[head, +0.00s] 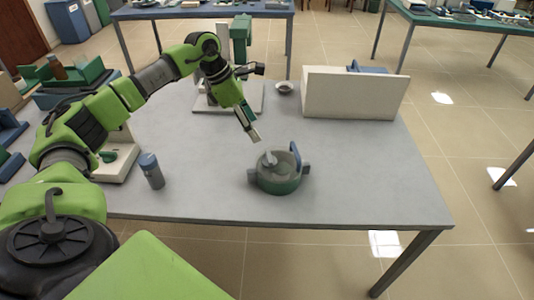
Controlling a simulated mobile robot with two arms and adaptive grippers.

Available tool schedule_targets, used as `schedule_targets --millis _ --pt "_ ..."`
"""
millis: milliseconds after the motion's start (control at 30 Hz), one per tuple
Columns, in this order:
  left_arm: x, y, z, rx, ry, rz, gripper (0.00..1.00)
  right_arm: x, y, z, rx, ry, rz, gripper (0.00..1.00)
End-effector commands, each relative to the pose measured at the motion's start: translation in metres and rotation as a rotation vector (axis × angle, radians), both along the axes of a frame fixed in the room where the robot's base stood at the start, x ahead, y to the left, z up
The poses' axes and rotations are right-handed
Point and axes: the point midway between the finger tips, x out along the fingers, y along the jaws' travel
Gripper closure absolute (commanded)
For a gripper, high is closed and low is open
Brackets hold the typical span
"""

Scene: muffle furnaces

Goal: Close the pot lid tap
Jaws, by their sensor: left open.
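A round green pot (278,184) with a grey upper part and side handles stands on the grey table, right of centre. A small light-grey knob-like part (270,159) sticks up on its top, and a blue upright piece (295,156) rises at its right rear. I cannot tell for sure which of these is the tap. My left gripper (254,136) is open and empty. It points down, above and slightly left of the pot, apart from it. My right gripper is not in view.
A blue-capped grey bottle (151,171) stands left of the pot. A white box (354,93) stands at the back right and a small bowl (284,87) beside it. A green stand (241,38) is behind my left arm. The table's right side is clear.

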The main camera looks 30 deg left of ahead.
Motion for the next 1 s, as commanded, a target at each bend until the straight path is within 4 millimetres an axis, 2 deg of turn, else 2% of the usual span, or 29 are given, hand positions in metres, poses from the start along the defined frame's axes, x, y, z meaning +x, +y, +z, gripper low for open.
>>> schedule_targets --millis 100,233,700,833,1000 --pt "-0.003 0.009 -0.003 0.023 0.018 0.003 0.42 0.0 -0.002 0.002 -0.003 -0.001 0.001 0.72" --pt "0.001 0.004 -0.017 0.022 0.019 0.003 0.42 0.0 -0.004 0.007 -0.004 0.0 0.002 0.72" --pt "0.026 -0.025 -0.103 0.016 0.016 0.003 0.42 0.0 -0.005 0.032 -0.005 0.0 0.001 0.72" --pt "0.03 -0.028 -0.117 0.016 0.015 0.003 0.42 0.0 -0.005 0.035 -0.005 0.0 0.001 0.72" --pt "0.032 -0.03 -0.126 0.017 0.014 0.003 0.42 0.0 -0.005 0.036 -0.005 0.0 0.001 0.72"
